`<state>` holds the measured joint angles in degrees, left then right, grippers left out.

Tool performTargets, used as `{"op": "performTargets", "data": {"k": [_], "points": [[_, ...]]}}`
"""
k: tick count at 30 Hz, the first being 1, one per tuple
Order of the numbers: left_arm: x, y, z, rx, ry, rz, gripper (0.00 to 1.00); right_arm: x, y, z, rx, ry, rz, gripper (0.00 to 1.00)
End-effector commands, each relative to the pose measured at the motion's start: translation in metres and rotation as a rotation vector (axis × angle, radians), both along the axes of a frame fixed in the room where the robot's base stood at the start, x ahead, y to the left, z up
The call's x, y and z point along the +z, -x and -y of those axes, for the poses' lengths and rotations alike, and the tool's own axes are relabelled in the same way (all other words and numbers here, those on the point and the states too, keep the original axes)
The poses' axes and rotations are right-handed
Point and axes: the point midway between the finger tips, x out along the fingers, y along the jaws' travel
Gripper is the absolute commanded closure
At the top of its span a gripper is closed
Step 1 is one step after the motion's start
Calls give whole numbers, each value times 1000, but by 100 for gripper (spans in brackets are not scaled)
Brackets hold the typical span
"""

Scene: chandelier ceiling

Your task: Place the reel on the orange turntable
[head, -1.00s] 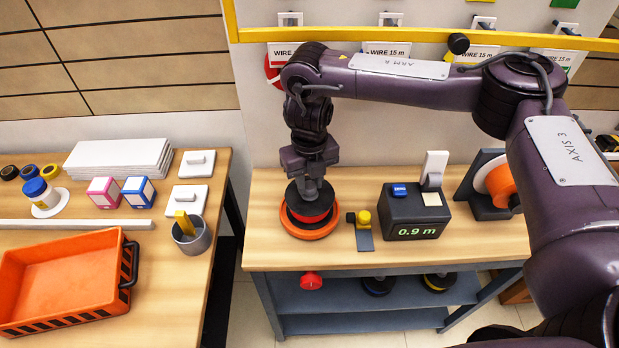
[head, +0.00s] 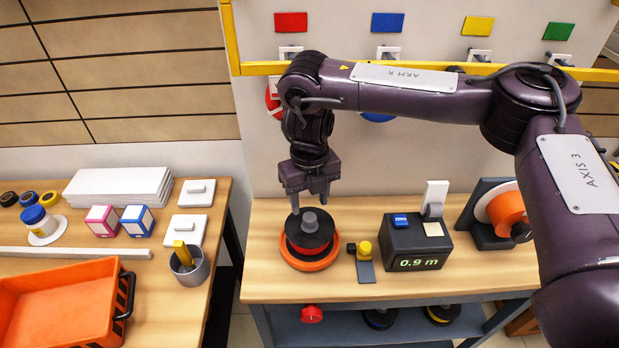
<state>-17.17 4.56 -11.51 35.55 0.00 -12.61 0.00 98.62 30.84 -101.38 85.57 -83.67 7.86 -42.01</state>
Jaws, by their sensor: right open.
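The reel (head: 309,233), dark-topped with a red band and a grey centre knob, sits on the orange turntable (head: 312,266) at the left of the right-hand table. The turntable's orange rim shows around the reel's lower edge. My right gripper (head: 309,204) is open just above the reel, fingers pointing down, with nothing between them. It hides part of the wall behind. My left gripper is not in view.
A yellow-topped device (head: 364,256) stands just right of the turntable. A black meter box (head: 412,240) reads 0.9 m. An orange spool (head: 507,208) sits on a holder farther right. An orange crate (head: 60,310) is on the left table (head: 185,328).

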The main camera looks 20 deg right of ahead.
Motion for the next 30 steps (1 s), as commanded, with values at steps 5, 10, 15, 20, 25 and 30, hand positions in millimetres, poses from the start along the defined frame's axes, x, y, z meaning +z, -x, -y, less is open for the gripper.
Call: {"op": "performTargets", "data": {"k": [5, 10, 15, 20, 25, 30], "points": [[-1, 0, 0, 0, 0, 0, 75, 38, -1, 0, 0, 1, 6, 52], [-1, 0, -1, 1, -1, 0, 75, 64, -1, 0, 1, 2, 3, 52], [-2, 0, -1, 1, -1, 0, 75, 76, 0, 0, 0, 1, 1, 52], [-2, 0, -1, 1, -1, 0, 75, 79, 0, 0, 0, 0, 0, 52], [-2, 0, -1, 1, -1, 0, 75, 78, 0, 0, 0, 0, 0, 52], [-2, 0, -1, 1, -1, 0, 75, 78, 0, 0, 0, 0, 0, 52]]}}
